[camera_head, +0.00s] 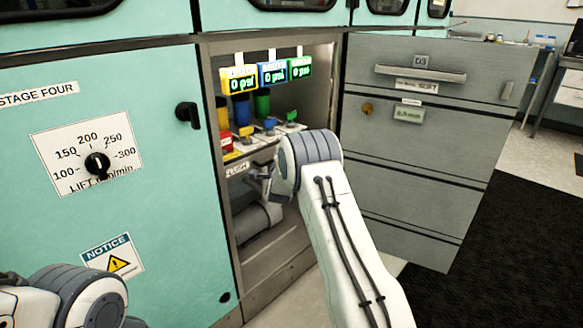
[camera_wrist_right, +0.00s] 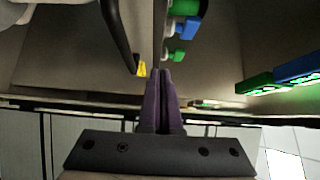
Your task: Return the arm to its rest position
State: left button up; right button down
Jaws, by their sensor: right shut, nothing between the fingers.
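My right arm (camera_head: 345,235) comes in from the lower right of the head view. Its wrist is at the opening of the recessed cabinet bay, and it hides most of the gripper there. In the right wrist view my right gripper (camera_wrist_right: 159,85) shows two purple fingers pressed together, with nothing between them. A black bar (camera_wrist_right: 118,35) with a yellow piece (camera_wrist_right: 141,69) at its end is close to the left of the fingertips. My left arm (camera_head: 75,295) shows only partly at the lower left of the head view; its gripper is out of frame.
The bay holds yellow (camera_head: 238,80), blue (camera_head: 272,73) and green (camera_head: 300,67) displays reading 0 psi, above coloured valves (camera_head: 270,124). A teal panel with a dial (camera_head: 97,163) is left. Dark floor matting (camera_head: 490,245) lies right.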

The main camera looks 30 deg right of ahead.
jog(key=s+a+f+n+g+y+p, duration=0.1)
jog(key=s+a+n+g+y, duration=0.2)
jog(key=s+a+n, duration=0.55)
jog(key=s+a+f+n+g+y, duration=0.25)
jog(key=s+a+n, duration=0.3)
jog(key=s, duration=0.55)
jog(key=s+a+f+n+g+y, duration=0.15)
jog(key=s+n+g, duration=0.25)
jog(key=s, duration=0.6)
jog(key=s+a+n+g+y, duration=0.1)
jog(key=s+a+n+g, duration=0.3)
jog(key=s, duration=0.7)
jog(key=s+a+r+n+g, duration=0.1)
jog(key=s+a+r+n, duration=0.2)
jog(key=s+a+n, duration=0.35)
jog(key=s+a+r+n+g, duration=0.2)
jog(key=s+a+r+n, duration=0.1)
jog(key=s+a, duration=0.5)
notch_tip(320, 180, up, 32)
jog(key=d+p, duration=0.1)
jog(key=p, duration=3.1)
jog(key=shift+s+d+m+y, duration=0.2)
jog(key=shift+d+m+y, duration=0.05)
jog(key=shift+m+y, duration=0.2)
jog(key=shift+f, duration=0.1)
